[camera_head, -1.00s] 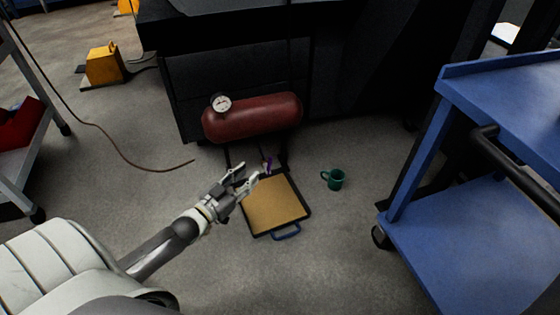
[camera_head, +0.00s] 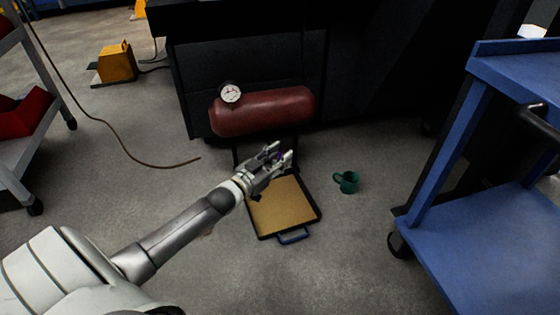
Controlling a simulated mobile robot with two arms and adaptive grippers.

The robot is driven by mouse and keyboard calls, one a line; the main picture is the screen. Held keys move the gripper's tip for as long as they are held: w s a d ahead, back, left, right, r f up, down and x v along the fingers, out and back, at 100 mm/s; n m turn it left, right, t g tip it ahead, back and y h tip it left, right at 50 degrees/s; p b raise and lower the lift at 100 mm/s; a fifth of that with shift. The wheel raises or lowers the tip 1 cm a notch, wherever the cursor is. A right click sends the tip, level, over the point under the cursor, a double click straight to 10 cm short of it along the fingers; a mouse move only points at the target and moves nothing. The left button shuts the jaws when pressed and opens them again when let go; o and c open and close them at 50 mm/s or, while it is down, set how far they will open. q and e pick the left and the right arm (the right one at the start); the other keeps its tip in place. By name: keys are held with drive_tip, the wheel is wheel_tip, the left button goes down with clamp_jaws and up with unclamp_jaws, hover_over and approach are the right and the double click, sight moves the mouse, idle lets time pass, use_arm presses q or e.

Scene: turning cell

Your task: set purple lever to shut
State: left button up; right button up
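The purple lever (camera_head: 276,156) is a small bit of purple low under the red tank (camera_head: 265,111), mostly hidden by my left gripper. My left gripper (camera_head: 283,151) reaches in from the left. Its two fingers look apart, and the purple shows at the gap between them. I cannot tell whether either finger touches the lever. The lever's angle is hidden. My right gripper is not in view.
A tan tray with a dark rim (camera_head: 283,207) lies on the floor below the gripper. A green mug (camera_head: 347,182) stands to its right. A blue cart (camera_head: 480,240) is at the right. A pressure gauge (camera_head: 230,92) sits on the tank. A brown hose (camera_head: 150,163) lies at the left.

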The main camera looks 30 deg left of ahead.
use_arm(q)
drive_tip(key=shift+w, duration=0.4)
clamp_jaws()
